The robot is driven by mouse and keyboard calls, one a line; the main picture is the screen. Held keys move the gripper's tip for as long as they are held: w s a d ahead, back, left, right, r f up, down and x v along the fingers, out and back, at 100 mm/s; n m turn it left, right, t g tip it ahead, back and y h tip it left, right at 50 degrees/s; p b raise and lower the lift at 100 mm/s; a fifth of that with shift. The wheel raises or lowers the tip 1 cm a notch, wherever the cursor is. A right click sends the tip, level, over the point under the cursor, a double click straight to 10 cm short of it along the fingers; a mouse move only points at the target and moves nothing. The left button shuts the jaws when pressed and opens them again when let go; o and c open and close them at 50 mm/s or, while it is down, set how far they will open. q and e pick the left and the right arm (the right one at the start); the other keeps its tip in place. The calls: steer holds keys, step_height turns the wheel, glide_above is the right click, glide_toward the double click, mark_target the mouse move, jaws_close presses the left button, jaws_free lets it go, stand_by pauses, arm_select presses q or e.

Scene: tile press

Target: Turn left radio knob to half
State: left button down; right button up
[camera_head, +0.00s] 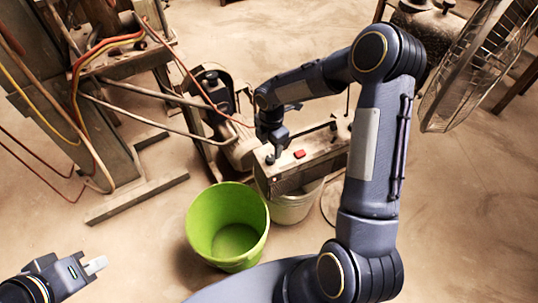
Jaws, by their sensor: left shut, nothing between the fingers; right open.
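The radio (322,160) is a dusty, boxy unit with a pale top, a dark front and a red button (299,154). It sits over a pale bucket. My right gripper (275,152) reaches down at the left end of the radio's top and is open. A small dark piece shows at its fingertips; I cannot tell whether it is the left knob or part of the gripper. The knob's angle cannot be read. My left gripper (97,265) is shut and empty at the lower left, far from the radio.
A green bucket (227,222) stands in front of the radio, beside the pale bucket (292,207). Machinery with cables and hoses (105,60) fills the upper left. A caged fan (475,65) stands at the upper right. The floor at lower right is clear.

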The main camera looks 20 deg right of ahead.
mark_target(271, 157)
step_height(271, 157, down, 5)
steer(key=shift+f+b, duration=0.15)
steer(key=shift+b, duration=0.25)
steer(key=c, duration=1)
